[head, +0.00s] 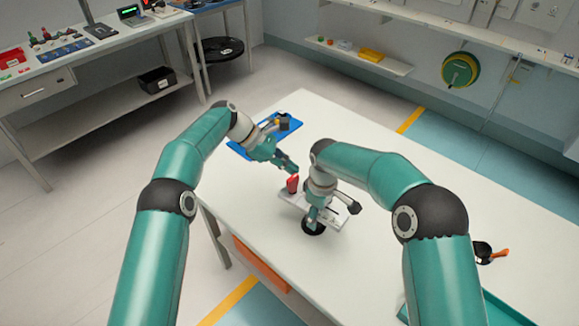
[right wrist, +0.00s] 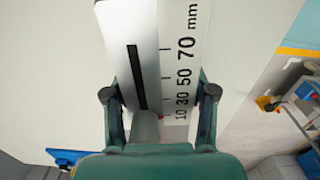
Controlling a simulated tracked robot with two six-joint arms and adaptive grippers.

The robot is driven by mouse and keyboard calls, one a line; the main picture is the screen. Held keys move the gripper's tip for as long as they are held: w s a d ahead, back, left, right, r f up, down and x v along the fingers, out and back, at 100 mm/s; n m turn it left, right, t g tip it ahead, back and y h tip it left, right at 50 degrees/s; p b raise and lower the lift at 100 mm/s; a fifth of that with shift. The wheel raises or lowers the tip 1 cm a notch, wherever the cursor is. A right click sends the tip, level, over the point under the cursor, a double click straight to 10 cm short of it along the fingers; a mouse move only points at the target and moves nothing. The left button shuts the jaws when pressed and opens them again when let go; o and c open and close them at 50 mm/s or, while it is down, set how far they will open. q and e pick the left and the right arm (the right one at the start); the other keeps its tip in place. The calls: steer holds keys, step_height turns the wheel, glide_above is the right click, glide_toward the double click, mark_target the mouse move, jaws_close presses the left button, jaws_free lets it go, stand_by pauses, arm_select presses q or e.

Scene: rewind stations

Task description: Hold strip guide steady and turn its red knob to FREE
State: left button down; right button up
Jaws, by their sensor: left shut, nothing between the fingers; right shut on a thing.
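The strip guide (head: 341,218) is a pale plate lying on the white table, partly hidden by my right arm. Its red knob (head: 293,184) stands at its left end. The knob's setting is not readable.
A blue tray (head: 240,149) lies behind my left gripper on the white table (head: 300,105). A black and orange tool (head: 490,254) and a teal tray (head: 500,312) are at the right. The table's middle right is clear. A workbench (head: 80,55) stands apart at the left.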

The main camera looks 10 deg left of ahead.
arm_select(q)
steer(key=shift+s, duration=0.1)
steer(key=shift+s, duration=0.85)
steer(key=shift+w+a+r, duration=0.15)
steer(key=shift+a+r, duration=0.2)
arm_select(e)
steer(key=shift+w, duration=0.1)
arm_select(q)
steer(key=v, duration=1.1)
steer(key=shift+w, duration=0.1)
arm_select(e)
steer(key=o, duration=1.6)
steer(key=shift+c, duration=0.2)
